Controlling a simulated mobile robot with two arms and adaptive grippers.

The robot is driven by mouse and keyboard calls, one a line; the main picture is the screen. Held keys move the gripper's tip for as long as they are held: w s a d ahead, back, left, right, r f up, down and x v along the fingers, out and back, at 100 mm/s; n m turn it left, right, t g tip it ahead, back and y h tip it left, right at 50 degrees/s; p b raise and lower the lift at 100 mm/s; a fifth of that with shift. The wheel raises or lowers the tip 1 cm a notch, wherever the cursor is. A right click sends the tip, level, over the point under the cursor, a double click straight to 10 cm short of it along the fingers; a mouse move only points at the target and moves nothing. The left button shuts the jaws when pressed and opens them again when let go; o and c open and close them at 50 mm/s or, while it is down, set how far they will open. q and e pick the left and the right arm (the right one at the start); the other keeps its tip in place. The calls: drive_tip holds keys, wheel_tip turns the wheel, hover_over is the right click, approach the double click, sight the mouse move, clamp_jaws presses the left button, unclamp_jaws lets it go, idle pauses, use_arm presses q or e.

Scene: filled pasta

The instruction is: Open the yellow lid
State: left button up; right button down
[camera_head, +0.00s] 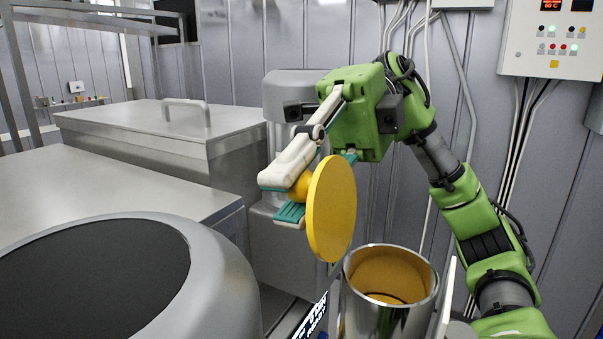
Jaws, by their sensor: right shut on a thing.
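The yellow lid (333,209) is a round disc with a yellow knob (301,187). It is held tilted almost upright, above and to the left of a shiny metal pot (392,290). The pot's mouth is uncovered and its inside looks yellowish. My right gripper (289,196) is shut on the knob, with its white and teal fingers on either side of it. The lid's disc hides part of the lower finger. My left gripper does not show in the head view.
A grey rounded machine with a dark top (95,283) fills the lower left. A steel counter (85,195) and a lidded steel tank (165,130) stand behind it. A control box (553,38) hangs on the panelled wall at the upper right, with cables below.

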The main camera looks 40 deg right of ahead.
idle(0.3)
drive_tip(key=c, duration=1.9)
unclamp_jaws()
drive_tip(key=v, duration=1.2)
drive_tip(key=shift+w, duration=0.1)
